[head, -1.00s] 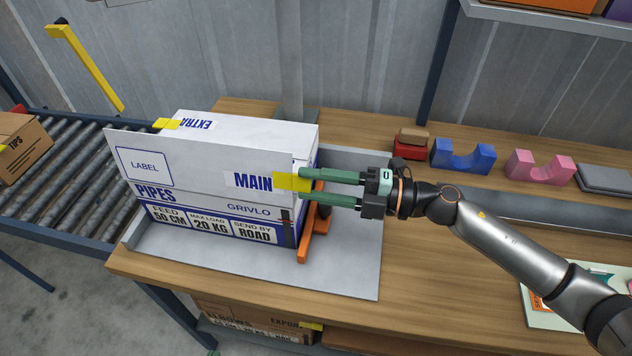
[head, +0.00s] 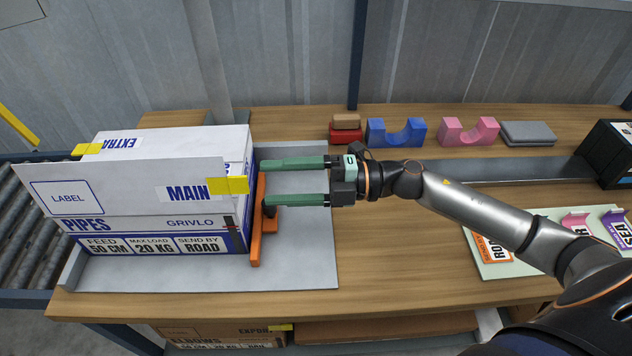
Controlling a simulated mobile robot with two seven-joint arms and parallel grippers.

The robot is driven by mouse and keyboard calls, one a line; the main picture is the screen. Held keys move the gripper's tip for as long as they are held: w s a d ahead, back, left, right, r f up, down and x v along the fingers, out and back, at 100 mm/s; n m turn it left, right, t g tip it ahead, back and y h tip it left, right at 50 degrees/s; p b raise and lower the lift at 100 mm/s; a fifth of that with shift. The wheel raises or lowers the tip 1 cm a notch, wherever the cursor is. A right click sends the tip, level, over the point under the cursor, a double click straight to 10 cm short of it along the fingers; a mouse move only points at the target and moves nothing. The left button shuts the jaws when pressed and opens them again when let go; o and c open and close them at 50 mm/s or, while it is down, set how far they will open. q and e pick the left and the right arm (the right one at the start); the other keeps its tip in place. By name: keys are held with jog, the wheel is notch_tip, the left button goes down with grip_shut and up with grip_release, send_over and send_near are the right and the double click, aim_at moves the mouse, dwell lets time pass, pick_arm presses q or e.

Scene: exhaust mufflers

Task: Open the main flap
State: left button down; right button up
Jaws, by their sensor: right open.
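A white carton (head: 150,225) marked PIPES stands on a grey tray (head: 310,254) at the left of the wooden bench. Its main flap (head: 120,188), marked MAIN, is tilted up slightly along the front, with a yellow tab (head: 235,185) at its right end. The flap marked EXTRA (head: 120,142) lies on top behind it, with its own yellow tab (head: 87,149). My right gripper (head: 265,182) is open, its two green fingers pointing left at the carton's right side, close to the main tab. I cannot tell if the upper finger touches the carton. My left gripper is out of view.
An orange bracket (head: 257,240) stands at the carton's right side, near the lower finger. Blue (head: 396,133) and pink (head: 468,132) cradles stand along the back. A pale board (head: 500,255) with labels lies at right. A roller conveyor (head: 22,230) runs at left.

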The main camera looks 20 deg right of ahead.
jog(key=b+v, duration=0.1)
jog(key=v, duration=0.7)
dwell(0.4)
